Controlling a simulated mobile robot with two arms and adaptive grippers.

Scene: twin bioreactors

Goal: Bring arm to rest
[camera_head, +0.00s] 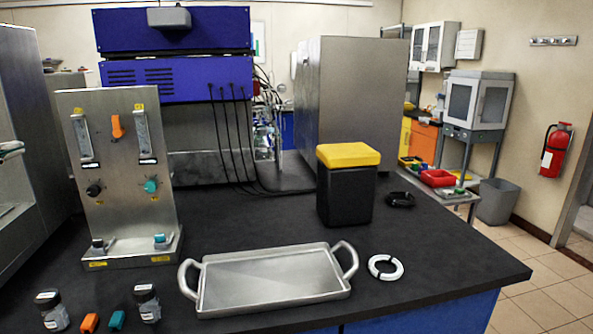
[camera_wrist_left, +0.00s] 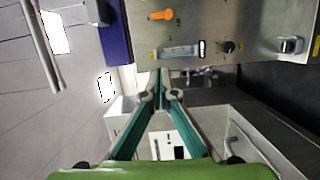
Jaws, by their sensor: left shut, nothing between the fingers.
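My left gripper (camera_wrist_left: 158,85) fills the lower middle of the left wrist view. Its two teal fingers come together at the tips, shut with nothing between them. The tips point toward the steel flow-meter panel (camera_wrist_left: 225,50), which lies sideways in that view; I cannot tell the gap. In the head view only a small part of my left gripper (camera_head: 11,149) shows at the left edge, above bench height and left of the panel (camera_head: 118,180). My right gripper is in neither view.
A metal tray (camera_head: 270,300) with two handles lies at the bench front. Beside it are a white ring (camera_head: 385,267) and a black bin with a yellow lid (camera_head: 347,190). Small bottles (camera_head: 52,310) stand front left.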

